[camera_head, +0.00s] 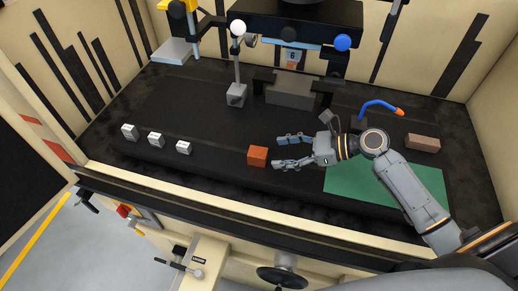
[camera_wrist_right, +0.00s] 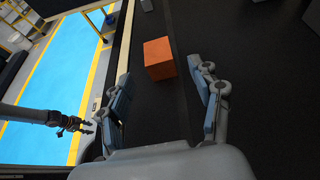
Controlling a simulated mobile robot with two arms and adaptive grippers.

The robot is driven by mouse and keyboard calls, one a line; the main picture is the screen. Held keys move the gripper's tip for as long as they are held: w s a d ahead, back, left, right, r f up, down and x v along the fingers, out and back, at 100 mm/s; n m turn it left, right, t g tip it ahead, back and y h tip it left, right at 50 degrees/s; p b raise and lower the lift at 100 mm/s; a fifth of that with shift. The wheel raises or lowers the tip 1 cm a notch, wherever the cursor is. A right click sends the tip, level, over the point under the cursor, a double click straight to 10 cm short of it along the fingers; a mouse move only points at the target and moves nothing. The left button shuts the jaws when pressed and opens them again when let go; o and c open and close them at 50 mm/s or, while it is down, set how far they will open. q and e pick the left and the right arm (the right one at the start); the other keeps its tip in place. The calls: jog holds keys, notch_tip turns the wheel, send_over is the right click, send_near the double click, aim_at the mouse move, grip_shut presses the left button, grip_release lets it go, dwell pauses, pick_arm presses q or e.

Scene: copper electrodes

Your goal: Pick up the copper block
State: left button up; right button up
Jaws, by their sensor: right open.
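The copper block (camera_head: 257,155) is an orange-brown cube on the dark worktable, near its front edge, right of the middle. My right gripper (camera_head: 279,151) is open and empty, just right of the block, with its fingers pointing left toward it. I see a gap between fingertips and block and no contact.
Several small pale blocks (camera_head: 156,140) stand in a row at the left. A green mat (camera_head: 350,183) lies under my right arm, with a brown block (camera_head: 423,143) behind it. A grey stand (camera_head: 236,95) and a grey vise-like block (camera_head: 290,92) stand farther back.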

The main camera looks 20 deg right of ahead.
aim_at(264, 153)
jog(key=x, duration=0.4)
jog(key=shift+w+a, duration=0.15)
jog(key=shift+a, duration=0.2)
jog(key=shift+w+a+f, duration=0.15)
jog(key=shift+a+f, duration=0.05)
jog(key=shift+w+a+p, duration=0.3)
jog(key=shift+a+p, duration=0.1)
jog(key=shift+a, duration=0.15)
jog(key=x, duration=0.3)
jog(key=shift+w+a+p, duration=0.2)
jog(key=shift+a+p, duration=0.1)
jog(key=shift+a, duration=0.05)
jog(key=shift+w+a+f, duration=0.1)
jog(key=shift+a+f, duration=0.05)
jog(key=shift+a, duration=0.05)
pick_arm(q)
jog(key=shift+w+r, duration=0.25)
jog(key=shift+r, duration=0.55)
pick_arm(e)
jog(key=shift+c, duration=0.4)
grip_shut()
